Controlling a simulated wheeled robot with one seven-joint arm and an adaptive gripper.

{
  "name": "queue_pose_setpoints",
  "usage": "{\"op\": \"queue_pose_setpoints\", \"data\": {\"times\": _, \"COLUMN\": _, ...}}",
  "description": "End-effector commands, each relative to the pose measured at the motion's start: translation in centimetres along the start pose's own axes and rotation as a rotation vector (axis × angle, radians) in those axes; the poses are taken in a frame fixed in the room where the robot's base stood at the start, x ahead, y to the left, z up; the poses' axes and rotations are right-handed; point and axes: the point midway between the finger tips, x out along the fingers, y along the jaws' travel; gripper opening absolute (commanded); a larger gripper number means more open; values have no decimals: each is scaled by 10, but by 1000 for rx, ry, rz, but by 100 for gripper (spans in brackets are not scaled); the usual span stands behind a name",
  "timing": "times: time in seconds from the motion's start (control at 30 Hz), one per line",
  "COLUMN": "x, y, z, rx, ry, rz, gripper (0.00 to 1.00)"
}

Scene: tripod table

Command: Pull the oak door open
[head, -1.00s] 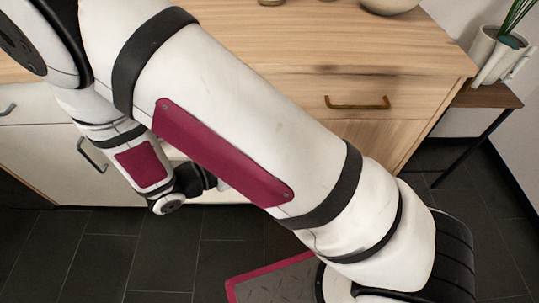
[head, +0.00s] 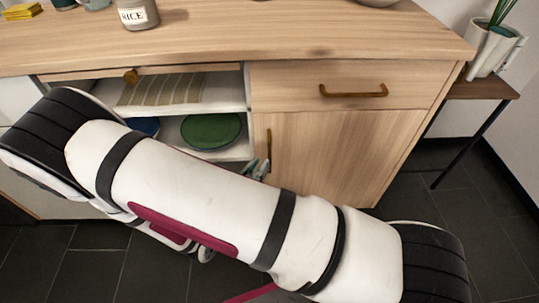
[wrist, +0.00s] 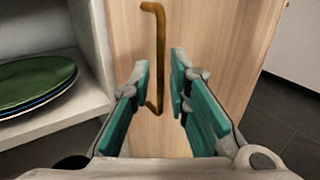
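The oak door (head: 340,150) is the light wood front at the lower right of the cabinet, below a drawer. It looks shut. Its upright brass-brown bar handle (head: 269,145) is near its left edge. In the wrist view the door (wrist: 215,45) fills the middle and the handle (wrist: 160,45) runs down between my fingers. My gripper (wrist: 160,75) is open, with one teal-padded finger on each side of the handle; I see no clear contact. In the head view my gripper (head: 256,168) is small beside the handle's lower part, partly hidden by my arm.
Left of the door is an open shelf with a green plate (head: 211,130) and a striped cloth (head: 163,90). The drawer above has a horizontal handle (head: 353,91). A rice jar (head: 138,14) stands on the countertop. A side table (head: 480,89) stands at right. Dark floor is clear there.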

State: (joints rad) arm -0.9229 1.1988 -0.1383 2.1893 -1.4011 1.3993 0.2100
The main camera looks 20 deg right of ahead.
Motion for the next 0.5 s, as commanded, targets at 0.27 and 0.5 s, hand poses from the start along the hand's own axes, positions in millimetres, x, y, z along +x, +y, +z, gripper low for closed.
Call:
{"op": "queue_pose_setpoints", "data": {"times": 0.27, "x": 47, "y": 0, "z": -1, "rx": 2, "ry": -1, "rz": -2, "gripper": 17}}
{"op": "queue_pose_setpoints", "data": {"times": 0.5, "x": 63, "y": 0, "z": 0, "rx": 1, "ry": 1, "rz": -1, "gripper": 17}}
